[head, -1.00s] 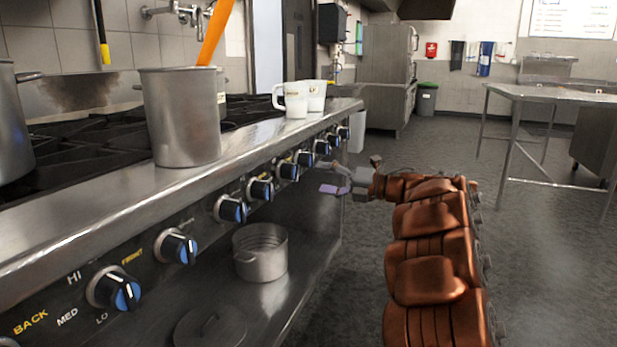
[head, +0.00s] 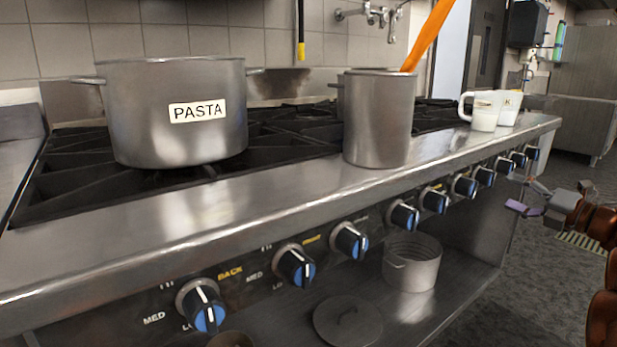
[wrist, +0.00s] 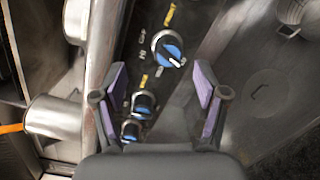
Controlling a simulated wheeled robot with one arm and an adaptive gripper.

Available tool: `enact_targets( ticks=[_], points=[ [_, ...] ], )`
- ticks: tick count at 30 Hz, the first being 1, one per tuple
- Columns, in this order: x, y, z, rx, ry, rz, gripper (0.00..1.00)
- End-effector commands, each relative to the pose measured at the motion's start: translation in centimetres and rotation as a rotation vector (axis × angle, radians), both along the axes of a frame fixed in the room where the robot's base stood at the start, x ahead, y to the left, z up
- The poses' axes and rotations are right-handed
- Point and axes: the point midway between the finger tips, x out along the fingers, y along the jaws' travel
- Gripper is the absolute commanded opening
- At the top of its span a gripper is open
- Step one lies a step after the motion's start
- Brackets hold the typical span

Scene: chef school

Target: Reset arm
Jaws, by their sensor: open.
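My gripper (head: 535,207) is at the right edge of the head view, in front of the stove's knob panel. In the wrist view, its two purple-padded fingers (wrist: 160,102) are spread apart with nothing between them. Beyond the fingers in that view are blue and black stove knobs (wrist: 168,48). The copper-coloured arm links behind my gripper are mine and are cut off by the right edge of the head view.
The stove's steel front edge (head: 270,205) runs beside my arm. A PASTA pot (head: 178,135), a tall pot (head: 377,120) with an orange handle, and two white jugs (head: 485,112) stand on it. A pot (head: 412,265) and a lid (head: 348,322) sit on the lower shelf. Floor (head: 480,315) lies clear at right.

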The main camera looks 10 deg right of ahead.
Motion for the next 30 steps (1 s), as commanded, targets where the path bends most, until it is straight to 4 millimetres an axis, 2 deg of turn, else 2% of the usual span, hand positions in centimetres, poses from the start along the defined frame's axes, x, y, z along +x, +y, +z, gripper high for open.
enact_targets(
  ticks=[1,7,9,11,15,21,25,30],
  points=[
    [1.1,0.2,2.9,0.010,-0.004,-0.040,0.73],
    [4.4,-1.2,11.8,0.120,-0.019,-0.306,0.73],
    [4.9,-1.6,14.7,0.173,-0.024,-0.397,0.73],
    [5.2,-2.0,16.7,0.228,-0.025,-0.474,0.73],
    [4.7,-2.5,21.1,0.370,-0.024,-0.644,0.73],
    [2.5,-2.4,24.7,0.611,0.018,-0.865,0.73],
    [0.2,-1.3,25.4,0.779,0.076,-0.999,0.73],
    [-3.4,1.6,24.5,0.997,0.197,-1.161,0.73]
  ],
)
